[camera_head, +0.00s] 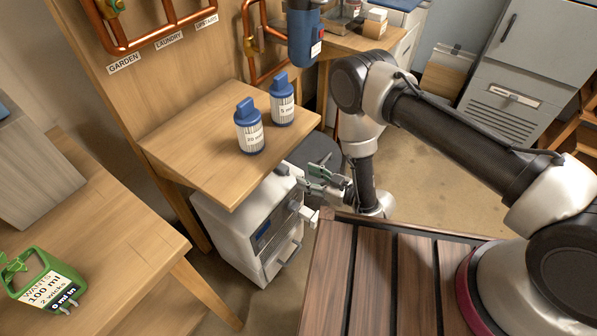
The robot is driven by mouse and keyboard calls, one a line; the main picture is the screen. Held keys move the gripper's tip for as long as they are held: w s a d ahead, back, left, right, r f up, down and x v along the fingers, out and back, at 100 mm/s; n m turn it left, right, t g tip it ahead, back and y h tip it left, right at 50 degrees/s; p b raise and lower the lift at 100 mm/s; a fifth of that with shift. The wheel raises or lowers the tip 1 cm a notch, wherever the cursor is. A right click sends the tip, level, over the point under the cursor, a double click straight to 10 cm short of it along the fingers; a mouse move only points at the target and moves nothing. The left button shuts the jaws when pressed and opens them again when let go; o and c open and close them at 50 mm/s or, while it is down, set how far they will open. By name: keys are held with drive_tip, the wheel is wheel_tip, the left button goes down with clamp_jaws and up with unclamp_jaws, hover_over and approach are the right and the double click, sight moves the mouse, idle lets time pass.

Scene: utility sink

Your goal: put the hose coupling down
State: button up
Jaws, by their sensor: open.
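My gripper (303,190) reaches left from the end of my bent arm, low beside the front of a white cabinet (235,232). Its jaws are open and look empty. A small green part (343,181) shows at the gripper; I cannot tell whether it belongs to the gripper or is a separate thing. I cannot make out a hose coupling for certain in this view. The gripper is small here, and its contact with the cabinet cannot be judged.
Two blue-capped cartridges (249,127) (282,99) stand on the wooden shelf (190,145) above the cabinet. A blue housing (304,38) hangs behind. A green labelled container (45,285) sits on the left bench (120,245). Open floor (430,170) lies behind my arm.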

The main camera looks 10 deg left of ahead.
drive_tip(key=shift+s+d+r, duration=0.1)
drive_tip(key=shift+s+d, duration=0.05)
drive_tip(key=shift+d, duration=0.2)
